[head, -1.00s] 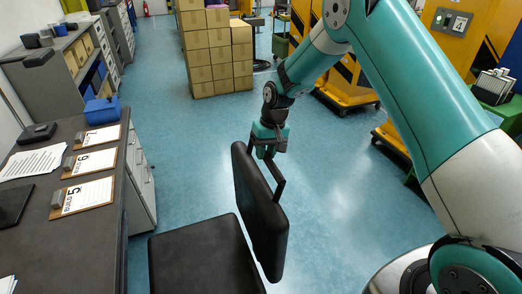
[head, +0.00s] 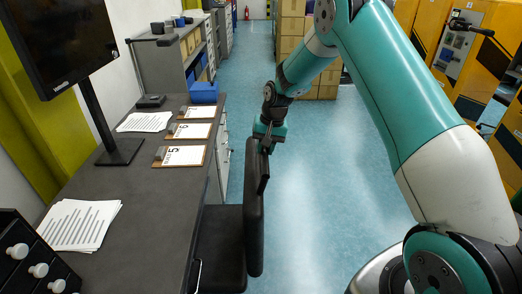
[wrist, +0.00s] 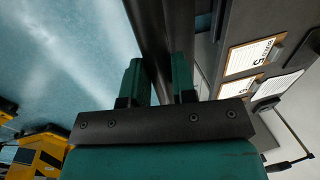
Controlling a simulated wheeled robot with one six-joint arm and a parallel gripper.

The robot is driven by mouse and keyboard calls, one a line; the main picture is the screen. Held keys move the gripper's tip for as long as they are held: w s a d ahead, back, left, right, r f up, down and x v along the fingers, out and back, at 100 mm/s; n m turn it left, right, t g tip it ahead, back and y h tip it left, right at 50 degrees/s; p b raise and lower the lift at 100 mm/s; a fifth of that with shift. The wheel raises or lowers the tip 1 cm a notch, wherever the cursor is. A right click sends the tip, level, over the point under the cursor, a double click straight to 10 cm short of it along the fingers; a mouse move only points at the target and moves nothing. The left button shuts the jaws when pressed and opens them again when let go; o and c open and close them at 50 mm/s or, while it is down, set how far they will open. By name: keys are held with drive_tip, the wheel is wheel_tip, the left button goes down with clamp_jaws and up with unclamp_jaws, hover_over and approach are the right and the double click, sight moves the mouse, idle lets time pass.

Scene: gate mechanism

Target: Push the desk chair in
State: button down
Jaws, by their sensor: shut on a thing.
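The black desk chair is at the lower middle of the head view. Its backrest (head: 254,225) stands upright, nearly edge-on, and its seat (head: 222,240) reaches left to the side of the grey desk (head: 165,200), partly hidden under the desk edge. My gripper (head: 267,145) is at the top of the backrest. In the wrist view my gripper (wrist: 160,85) has its two teal fingers shut on a dark bar of the chair (wrist: 153,45). The chair's base and wheels are hidden.
Clipboards (head: 180,155), papers (head: 80,224), a monitor (head: 60,40) and a blue box (head: 203,92) stand on or beyond the desk. Stacked cardboard boxes (head: 290,45) are at the back. The blue floor (head: 330,190) right of the chair is clear.

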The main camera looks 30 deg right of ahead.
drive_tip(key=shift+w+a+r, duration=0.1)
drive_tip(key=shift+w+a, duration=0.15)
drive_tip(key=c, duration=0.9)
unclamp_jaws()
drive_tip(key=shift+a, duration=0.2)
drive_tip(key=shift+d, duration=0.15)
drive_tip(key=shift+r, duration=0.1)
drive_tip(key=d+r+b, duration=0.1)
drive_tip(key=r, duration=0.4)
drive_tip(key=s+d+r, duration=0.1)
drive_tip(key=r, duration=0.5)
drive_tip(key=d+r+b, duration=0.1)
drive_tip(key=r, duration=0.4)
drive_tip(key=shift+s+r+b, duration=0.35)
drive_tip(key=shift+r, duration=0.05)
